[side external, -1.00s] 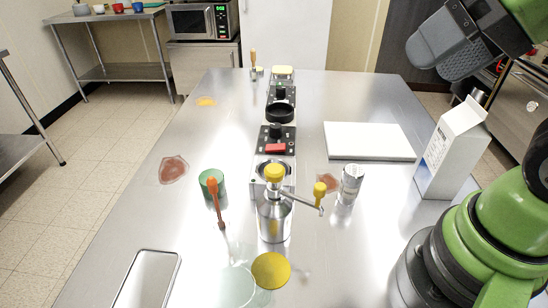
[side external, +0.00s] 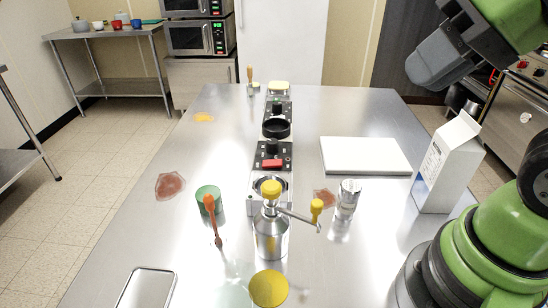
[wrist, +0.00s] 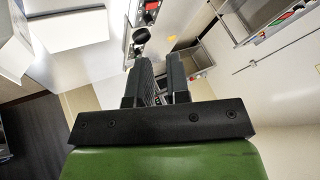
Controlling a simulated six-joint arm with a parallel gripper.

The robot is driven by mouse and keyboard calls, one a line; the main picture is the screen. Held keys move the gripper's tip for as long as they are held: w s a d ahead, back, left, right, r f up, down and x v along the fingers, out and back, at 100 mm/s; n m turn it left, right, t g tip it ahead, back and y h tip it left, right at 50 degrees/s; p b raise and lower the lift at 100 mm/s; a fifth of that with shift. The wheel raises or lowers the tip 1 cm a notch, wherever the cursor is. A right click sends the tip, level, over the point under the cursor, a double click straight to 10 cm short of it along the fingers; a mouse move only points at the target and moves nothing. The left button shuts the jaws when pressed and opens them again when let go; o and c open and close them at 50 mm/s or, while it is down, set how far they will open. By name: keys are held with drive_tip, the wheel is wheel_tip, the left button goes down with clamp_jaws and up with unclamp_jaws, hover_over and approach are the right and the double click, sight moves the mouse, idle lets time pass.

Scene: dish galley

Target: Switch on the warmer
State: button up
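A row of black control panels on a light housing runs along the middle of the steel table; I cannot tell which part is the warmer. The near panel (side external: 267,151) has a red switch (side external: 272,164) and a dark knob. Behind it are a black ring (side external: 276,127) and another panel (side external: 278,108). Part of this row shows at the top of the wrist view, with a red piece (wrist: 152,5). My gripper (side external: 415,72) is high at the upper right, away from the row. In the wrist view its two fingers (wrist: 159,58) are apart with nothing seen between them.
A metal pump bottle (side external: 271,240) stands in front of the row, beside a can (side external: 346,200) and a green cup (side external: 208,197). A white board (side external: 365,156) and a tall carton (side external: 447,165) are to the right. The table's left side is mostly clear.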

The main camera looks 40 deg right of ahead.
drive_tip(key=w, duration=0.2)
drive_tip(key=w+r+g, duration=0.1)
drive_tip(key=w, duration=0.1)
drive_tip(key=w+r+g, duration=0.1)
drive_tip(key=w, duration=0.2)
drive_tip(key=shift+r+m, duration=0.25)
drive_tip(key=shift+m, duration=0.05)
clamp_jaws()
drive_tip(key=m+g+h, duration=0.3)
drive_tip(key=m+g, duration=0.1)
drive_tip(key=g, duration=0.2)
hover_over(279, 162)
drive_tip(key=w+a, duration=0.2)
wheel_tip(279, 162, down, 14)
drive_tip(key=shift+s+d, duration=0.1)
drive_tip(key=shift+d, duration=0.05)
drive_tip(key=shift+f, duration=0.1)
drive_tip(key=f, duration=0.4)
drive_tip(key=s+d+f, duration=0.1)
drive_tip(key=f, duration=0.8)
drive_tip(key=shift+s+d+f, duration=0.2)
drive_tip(key=shift+f, duration=0.2)
